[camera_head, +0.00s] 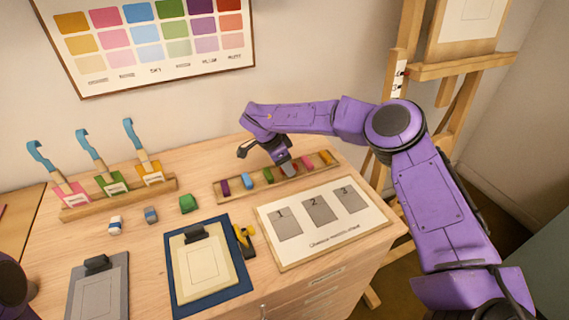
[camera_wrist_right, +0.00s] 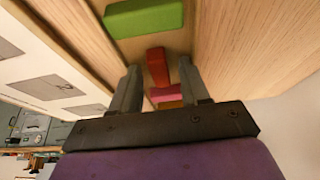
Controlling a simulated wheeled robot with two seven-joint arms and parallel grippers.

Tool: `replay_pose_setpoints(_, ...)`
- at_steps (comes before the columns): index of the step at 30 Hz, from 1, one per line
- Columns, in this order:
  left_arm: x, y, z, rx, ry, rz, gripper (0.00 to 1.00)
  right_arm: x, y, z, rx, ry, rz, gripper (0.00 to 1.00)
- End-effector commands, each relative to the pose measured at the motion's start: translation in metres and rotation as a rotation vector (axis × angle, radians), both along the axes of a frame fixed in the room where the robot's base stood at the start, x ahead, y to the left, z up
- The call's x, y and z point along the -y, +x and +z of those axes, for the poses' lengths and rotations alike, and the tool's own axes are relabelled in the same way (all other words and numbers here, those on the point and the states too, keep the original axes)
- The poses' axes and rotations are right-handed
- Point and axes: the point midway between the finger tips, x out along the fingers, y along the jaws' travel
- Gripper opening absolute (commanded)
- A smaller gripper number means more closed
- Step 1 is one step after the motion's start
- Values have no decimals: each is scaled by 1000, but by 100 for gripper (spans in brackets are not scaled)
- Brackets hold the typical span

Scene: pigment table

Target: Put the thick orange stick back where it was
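My right gripper (camera_head: 287,169) is low over the wooden stick tray (camera_head: 230,197) at the back of the table. In the right wrist view its two fingers (camera_wrist_right: 158,75) stand apart, with red pieces (camera_wrist_right: 157,67) showing between and beyond them; I see none clearly clamped. An orange stick (camera_head: 325,157) lies at the tray's right end, beside a pink stick (camera_head: 307,162). The wrist view shows an orange piece (camera_wrist_right: 170,105) partly hidden behind the pink one (camera_wrist_right: 168,94). I cannot tell its thickness. My left gripper is not in view.
Purple (camera_head: 225,187), blue (camera_head: 247,181) and green (camera_head: 268,175) sticks lie in the tray. A numbered white board (camera_head: 325,232) lies in front. A rack (camera_head: 120,198) with blue-handled tools stands left. A blue board (camera_head: 207,300) lies at front; an easel stands right.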

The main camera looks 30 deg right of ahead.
Motion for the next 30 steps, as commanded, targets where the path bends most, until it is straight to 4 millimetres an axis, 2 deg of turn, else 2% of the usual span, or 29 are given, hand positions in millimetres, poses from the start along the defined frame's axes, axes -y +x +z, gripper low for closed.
replay_pose_setpoints(5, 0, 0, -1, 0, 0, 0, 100, -1, 0, 3, 2, 0, 1, 46)
replay_pose_setpoints(8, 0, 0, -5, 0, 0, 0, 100, -6, 2, 14, 4, 0, 3, 46)
replay_pose_setpoints(15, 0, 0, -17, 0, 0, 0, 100, -30, 3, 70, 6, -1, 1, 46)
replay_pose_setpoints(21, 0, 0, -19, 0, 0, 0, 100, -43, 3, 104, 3, -1, 0, 46)
replay_pose_setpoints(30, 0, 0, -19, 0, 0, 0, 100, -46, 3, 112, 0, 0, 0, 46)
